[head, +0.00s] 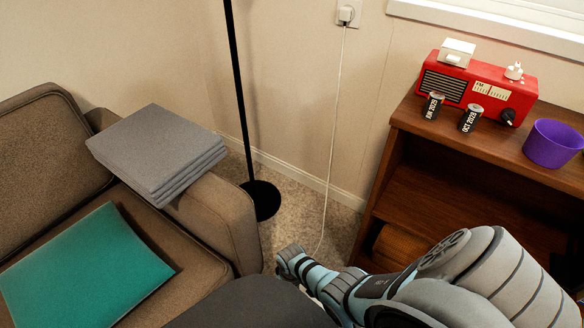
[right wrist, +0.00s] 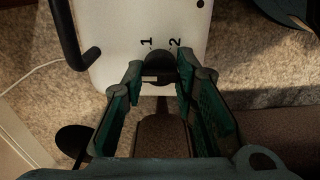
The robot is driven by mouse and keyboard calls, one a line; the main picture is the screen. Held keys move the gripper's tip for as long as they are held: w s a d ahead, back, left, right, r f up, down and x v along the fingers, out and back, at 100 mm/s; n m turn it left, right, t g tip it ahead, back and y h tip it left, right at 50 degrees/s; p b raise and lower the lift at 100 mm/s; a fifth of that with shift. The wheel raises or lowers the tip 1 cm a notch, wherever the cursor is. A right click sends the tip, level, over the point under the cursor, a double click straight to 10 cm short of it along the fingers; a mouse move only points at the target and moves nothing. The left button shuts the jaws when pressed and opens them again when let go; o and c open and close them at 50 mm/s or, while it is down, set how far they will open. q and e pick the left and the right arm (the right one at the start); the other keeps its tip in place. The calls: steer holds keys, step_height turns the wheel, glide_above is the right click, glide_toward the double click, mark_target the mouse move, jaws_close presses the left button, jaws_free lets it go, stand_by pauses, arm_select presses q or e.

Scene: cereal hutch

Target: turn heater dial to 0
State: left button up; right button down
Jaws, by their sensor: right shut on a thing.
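The heater's white top panel (right wrist: 115,50) shows in the right wrist view, with the printed numbers 1 and 2 beside a black dial (right wrist: 160,62). My right gripper (right wrist: 166,76) is shut on the dial, with a fingertip at either side of it. Its fingers partly cover the panel below the dial, and I cannot tell which number the dial points to. In the head view my right arm reaches down toward the floor by the sofa, the gripper end near the carpet; the heater is hidden there. My left gripper is not in view.
A brown sofa (head: 235,215) with grey folded cloths (head: 160,145) and a teal cushion (head: 85,265) stands at left. A black lamp pole (head: 238,80) and a white cord (head: 335,120) are behind. A wooden hutch (head: 400,175) holds a red radio (head: 475,90), two batteries and a purple cup (head: 552,145).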

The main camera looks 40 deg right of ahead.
steer(key=c, duration=1.3)
jaws_free()
step_height(320, 180, up, 12)
